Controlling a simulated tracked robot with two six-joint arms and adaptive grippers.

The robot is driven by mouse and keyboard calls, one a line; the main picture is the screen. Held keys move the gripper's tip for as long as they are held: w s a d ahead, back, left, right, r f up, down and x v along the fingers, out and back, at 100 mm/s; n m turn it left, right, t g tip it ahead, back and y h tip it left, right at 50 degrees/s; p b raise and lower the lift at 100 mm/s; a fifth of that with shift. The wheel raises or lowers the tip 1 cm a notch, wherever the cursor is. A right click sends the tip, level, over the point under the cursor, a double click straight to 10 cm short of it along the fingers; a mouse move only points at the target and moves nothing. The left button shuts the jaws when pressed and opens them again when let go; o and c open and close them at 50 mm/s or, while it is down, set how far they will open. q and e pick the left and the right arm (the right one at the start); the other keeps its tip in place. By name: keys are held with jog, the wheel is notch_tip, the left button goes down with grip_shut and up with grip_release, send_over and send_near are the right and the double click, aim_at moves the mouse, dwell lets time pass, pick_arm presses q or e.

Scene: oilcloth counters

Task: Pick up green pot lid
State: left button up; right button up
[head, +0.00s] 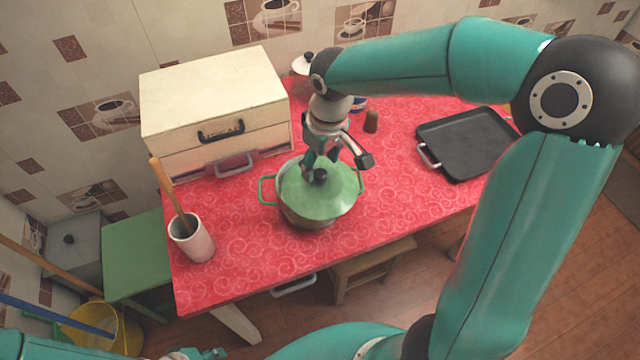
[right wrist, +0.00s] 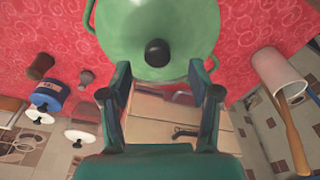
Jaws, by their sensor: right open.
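The green pot lid (head: 338,195) with a round black knob sits on a green pot (head: 307,222) with two side handles. The pot stands on the red-covered table. My right gripper (head: 342,165) is directly above the lid, fingers pointing down and apart, holding nothing. In the right wrist view the lid (right wrist: 158,20) fills the top middle. Its black knob lies just beyond the fingertips (right wrist: 160,72), centred between them. I cannot tell whether the fingers touch the lid. A small teal and grey piece of my left arm shows at the bottom edge of the head view; its jaws cannot be made out.
A cream drawer box (head: 215,95) stands behind left of the pot. A white crock (head: 192,240) with a wooden utensil is at the left. A black square pan (head: 465,145) lies to the right. A brown shaker (head: 371,121) stands behind the pot. The front table area is clear.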

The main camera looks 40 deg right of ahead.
aim_at(320, 172)
jog(key=f, duration=0.5)
jog(key=shift+w+d, duration=0.1)
jog(key=shift+w, duration=0.15)
jog(key=shift+c, duration=0.3)
jog(key=shift+r, duration=0.1)
grip_shut()
